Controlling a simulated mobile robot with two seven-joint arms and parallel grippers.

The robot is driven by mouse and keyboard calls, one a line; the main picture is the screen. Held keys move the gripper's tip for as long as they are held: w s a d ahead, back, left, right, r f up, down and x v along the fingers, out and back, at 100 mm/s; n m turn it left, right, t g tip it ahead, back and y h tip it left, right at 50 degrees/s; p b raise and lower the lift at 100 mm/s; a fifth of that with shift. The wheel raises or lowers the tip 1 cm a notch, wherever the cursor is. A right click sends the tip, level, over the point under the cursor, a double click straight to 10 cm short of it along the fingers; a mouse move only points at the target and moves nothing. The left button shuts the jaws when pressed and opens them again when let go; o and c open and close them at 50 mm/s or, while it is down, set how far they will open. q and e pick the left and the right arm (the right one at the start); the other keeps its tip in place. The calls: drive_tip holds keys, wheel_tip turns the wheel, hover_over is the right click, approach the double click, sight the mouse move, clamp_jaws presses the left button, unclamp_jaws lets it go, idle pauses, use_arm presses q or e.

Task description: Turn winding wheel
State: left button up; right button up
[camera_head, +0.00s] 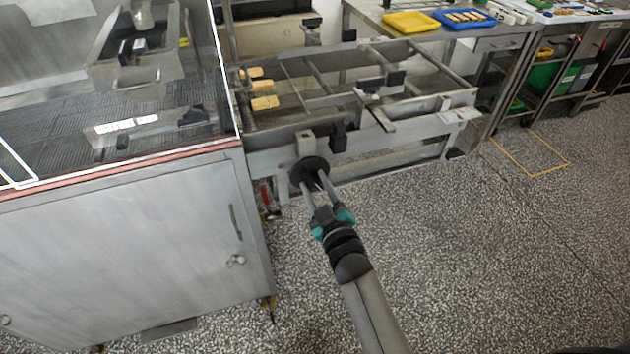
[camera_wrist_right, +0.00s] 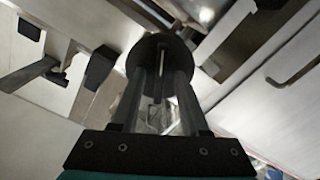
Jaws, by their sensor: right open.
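The winding wheel (camera_head: 309,171) is a dark round disc on the near side rail of the metal frame, just right of the enrober cabinet. It also shows in the right wrist view (camera_wrist_right: 158,48), straight ahead of the fingers. My right gripper (camera_head: 316,184) is open with its two fingers reaching up to the wheel's face. In the wrist view the fingers (camera_wrist_right: 156,80) overlap the lower part of the disc, one on each side of a thin light slot or bar. I cannot tell whether the fingertips touch the wheel. My left gripper is not in view.
The enrober cabinet (camera_head: 130,250) stands close on the left. The metal conveyor frame (camera_head: 400,127) extends right behind the wheel, with several tan pieces (camera_head: 264,103) near its left end. A yellow tray (camera_head: 411,22) and a blue tray (camera_head: 465,18) sit on a back table. The speckled floor (camera_head: 480,260) is clear.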

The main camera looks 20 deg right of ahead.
drive_tip(key=shift+s, duration=0.1)
clamp_jaws()
idle(0.5)
